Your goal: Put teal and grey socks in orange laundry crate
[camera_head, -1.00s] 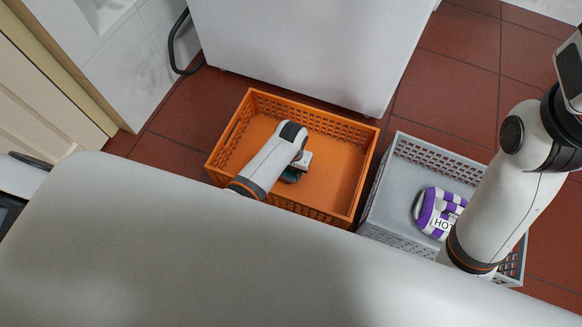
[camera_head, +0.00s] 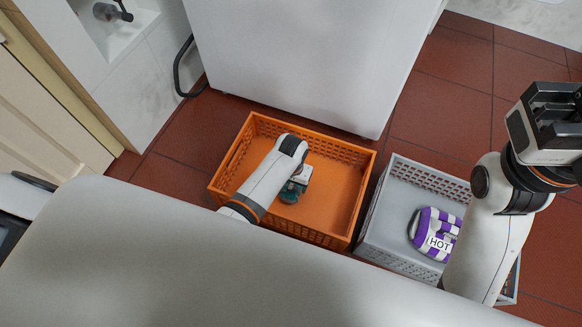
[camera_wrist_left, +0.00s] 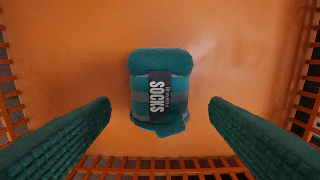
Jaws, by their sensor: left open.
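The teal and grey socks (camera_wrist_left: 160,92) are a rolled bundle with a dark "SOCKS" label, resting on the floor of the orange laundry crate (camera_wrist_left: 235,50). In the head view, the orange crate (camera_head: 335,190) stands on the tiles. My left gripper (camera_head: 291,192) reaches down inside it; the arm and gripper hide most of what lies below. In the left wrist view, its two green fingers (camera_wrist_left: 160,108) are wide apart and empty, with the socks beyond and between them, untouched. My right gripper (camera_head: 552,112) is raised at the right edge, away from both crates; its jaw opening is unclear.
A grey crate (camera_head: 385,222) stands just right of the orange one. It holds a purple-and-white striped bundle (camera_head: 436,234) labelled "HOT". A large white appliance (camera_head: 290,60) is behind the crates. Red floor tiles (camera_head: 445,80) are clear at upper right.

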